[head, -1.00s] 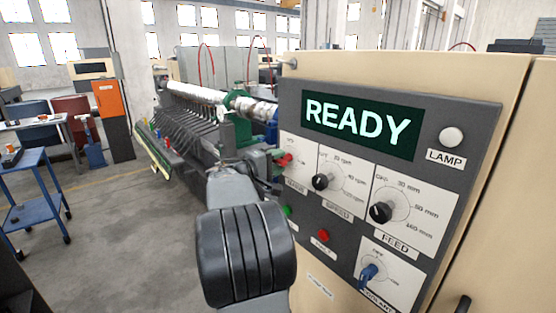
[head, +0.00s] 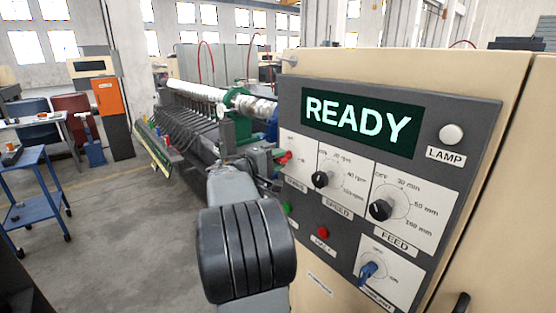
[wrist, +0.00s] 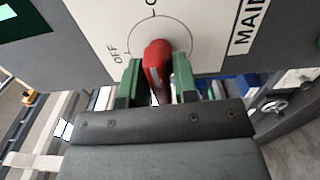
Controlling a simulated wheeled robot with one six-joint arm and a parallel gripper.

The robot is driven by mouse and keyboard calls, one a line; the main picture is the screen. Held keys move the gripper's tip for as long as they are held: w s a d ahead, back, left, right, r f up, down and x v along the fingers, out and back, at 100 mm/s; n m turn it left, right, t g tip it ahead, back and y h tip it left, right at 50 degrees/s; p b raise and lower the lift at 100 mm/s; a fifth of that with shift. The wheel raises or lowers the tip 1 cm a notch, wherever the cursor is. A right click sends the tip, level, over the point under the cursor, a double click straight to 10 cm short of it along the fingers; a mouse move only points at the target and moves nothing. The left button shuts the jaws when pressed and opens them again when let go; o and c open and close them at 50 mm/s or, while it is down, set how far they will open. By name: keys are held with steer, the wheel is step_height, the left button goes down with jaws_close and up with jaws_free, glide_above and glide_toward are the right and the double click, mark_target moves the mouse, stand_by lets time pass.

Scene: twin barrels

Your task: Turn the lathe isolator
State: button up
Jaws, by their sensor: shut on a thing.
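The lathe isolator is a red knob (wrist: 156,62) on a white dial plate, with "OFF" at the left and a partly cut-off "MAI…" label (wrist: 250,22) at the right in the wrist view. My gripper (wrist: 157,88) has its green fingers on both sides of the knob and is shut on it. The exact direction in which the knob points is hard to tell. In the head view the red knob (head: 286,157) shows at the left edge of the control panel (head: 440,185), with my gripper (head: 280,158) at it and my arm partly in front.
The panel display (head: 357,126) reads READY. A speed knob (head: 321,179), a feed knob (head: 380,209), a blue coolant knob (head: 367,270), a red button (head: 322,232) and a pale lamp (head: 451,135) are on the panel. A blue cart (head: 35,190) stands left; the floor between is clear.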

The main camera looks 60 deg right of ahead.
steer(key=n, duration=0.4)
steer(key=shift+n, duration=0.3)
steer(key=n+p, duration=0.1)
steer(key=n, duration=0.3)
steer(key=shift+r+n+p, duration=0.1)
steer(key=shift+n+p, duration=0.2)
steer(key=shift+p, duration=0.1)
steer(key=n+p, duration=0.2)
steer(key=n, duration=0.2)
steer(key=shift+p, duration=0.4)
steer(key=shift+n+p, duration=1.35)
steer(key=shift+n, duration=0.65)
steer(key=shift+f+n, duration=0.2)
steer(key=shift+n, duration=0.1)
steer(key=o, duration=0.7)
steer(key=shift+a, duration=0.1)
steer(key=b+v, duration=0.3)
steer(key=v, duration=1)
steer(key=shift+w+a+r, duration=0.1)
steer(key=shift+w+a, duration=0.1)
steer(key=shift+a, duration=0.05)
